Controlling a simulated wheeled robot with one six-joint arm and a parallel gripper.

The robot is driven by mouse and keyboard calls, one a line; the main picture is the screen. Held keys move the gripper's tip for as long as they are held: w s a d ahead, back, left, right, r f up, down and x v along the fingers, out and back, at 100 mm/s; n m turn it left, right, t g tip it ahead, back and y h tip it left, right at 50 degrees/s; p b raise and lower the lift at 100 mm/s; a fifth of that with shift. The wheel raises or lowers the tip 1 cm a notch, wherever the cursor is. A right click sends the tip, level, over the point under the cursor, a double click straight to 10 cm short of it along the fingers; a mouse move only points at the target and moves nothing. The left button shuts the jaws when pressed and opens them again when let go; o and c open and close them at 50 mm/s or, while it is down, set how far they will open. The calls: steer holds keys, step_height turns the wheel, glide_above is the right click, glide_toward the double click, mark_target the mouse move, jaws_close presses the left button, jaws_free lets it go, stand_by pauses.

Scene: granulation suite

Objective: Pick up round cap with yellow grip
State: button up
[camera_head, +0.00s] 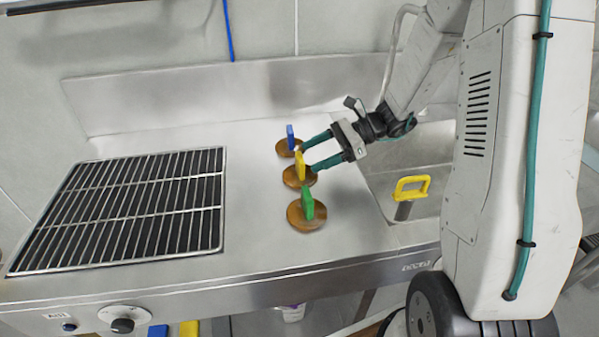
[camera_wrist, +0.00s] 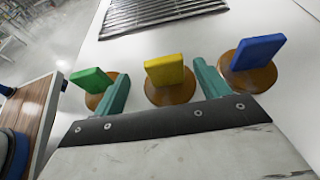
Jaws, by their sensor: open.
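Three round brown caps stand in a row on the steel counter, each with an upright coloured grip. The cap with the yellow grip (camera_head: 300,167) is in the middle; it also shows in the wrist view (camera_wrist: 166,71). The cap with the green grip (camera_head: 307,205) is at the front, and the cap with the blue grip (camera_head: 290,139) is at the back. My gripper (camera_head: 308,157) is open, with teal fingers pointing toward the yellow grip. In the wrist view, the yellow grip shows between and beyond the fingertips. I cannot tell whether the fingers touch anything.
A wire rack (camera_head: 135,205) over a dark recess fills the left of the counter. A sink basin (camera_head: 415,165) lies to the right, with a yellow handle (camera_head: 411,187) at its edge. A steel backsplash (camera_head: 200,95) runs behind. The counter between rack and caps is clear.

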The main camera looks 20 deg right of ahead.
mark_target(300, 156)
steer(key=x, duration=0.6)
steer(key=shift+w+a+r, duration=0.15)
steer(key=shift+w+r, duration=0.05)
steer(key=shift+w, duration=0.05)
steer(key=c, duration=1.3)
steer(key=shift+o, duration=0.2)
steer(key=shift+r, duration=0.1)
